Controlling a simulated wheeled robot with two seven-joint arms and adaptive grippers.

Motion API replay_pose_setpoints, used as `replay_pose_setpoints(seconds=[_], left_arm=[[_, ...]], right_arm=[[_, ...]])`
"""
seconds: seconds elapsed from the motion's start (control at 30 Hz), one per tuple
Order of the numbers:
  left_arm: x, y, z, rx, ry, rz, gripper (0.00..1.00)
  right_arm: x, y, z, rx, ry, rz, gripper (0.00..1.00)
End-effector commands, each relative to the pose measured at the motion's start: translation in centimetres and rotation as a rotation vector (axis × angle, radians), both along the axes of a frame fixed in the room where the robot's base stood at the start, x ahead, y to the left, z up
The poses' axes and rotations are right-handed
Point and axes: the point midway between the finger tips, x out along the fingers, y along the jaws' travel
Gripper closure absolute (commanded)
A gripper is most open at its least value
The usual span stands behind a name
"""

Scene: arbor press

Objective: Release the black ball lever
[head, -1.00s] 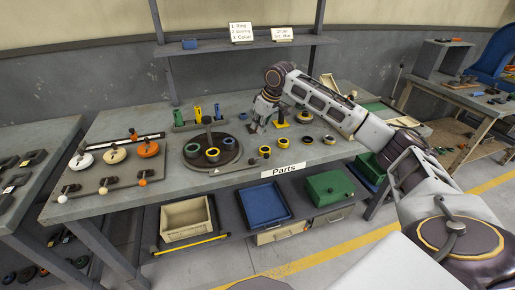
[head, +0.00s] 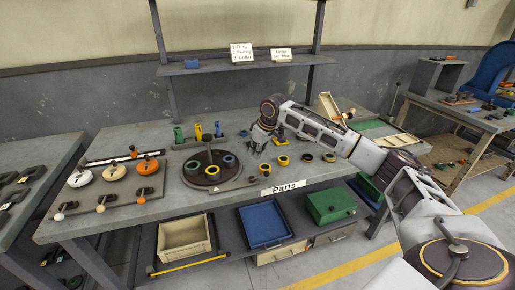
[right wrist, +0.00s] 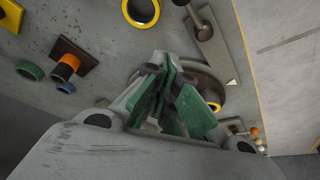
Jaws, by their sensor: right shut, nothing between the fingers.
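A dark lever with a rounded knob (head: 251,180) lies at the right side of the round turntable's base in the head view; I take it to be the black ball lever. In the right wrist view a grey bar with a dark knob (right wrist: 204,31) appears beyond the fingers. My right gripper (head: 257,147) is shut and empty above the table, behind and apart from the knob. Its green-padded fingers (right wrist: 170,105) are close together in the right wrist view. The turntable (head: 210,180) carries several rings and an upright post. My left gripper is not in view.
Several yellow and black rings (head: 283,160) stand right of the turntable. A plate (head: 120,185) with white, cream and orange discs and ball-ended levers is at the left. A shelf (head: 240,64) stands behind. The table's front edge bears a Parts label (head: 284,187).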

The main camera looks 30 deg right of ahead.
Motion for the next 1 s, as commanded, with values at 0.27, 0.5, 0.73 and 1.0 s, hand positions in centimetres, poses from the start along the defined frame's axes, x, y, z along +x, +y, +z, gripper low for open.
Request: replay_pose_setpoints(seconds=[0.27, 0.5, 0.73, 1.0], left_arm=[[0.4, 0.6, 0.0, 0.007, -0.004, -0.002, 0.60], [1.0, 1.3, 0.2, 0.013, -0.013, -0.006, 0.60], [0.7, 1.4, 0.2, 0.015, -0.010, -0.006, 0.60], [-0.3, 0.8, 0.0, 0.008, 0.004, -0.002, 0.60]], right_arm=[[1.1, 0.5, -3.3, 0.000, 0.001, 0.000, 1.00], [1.4, 0.5, -5.1, -0.002, 0.000, 0.001, 1.00], [0.1, 0.0, -5.3, -0.001, 0.001, 0.000, 1.00], [-1.4, -0.6, -5.6, -0.002, 0.001, 0.001, 1.00]])
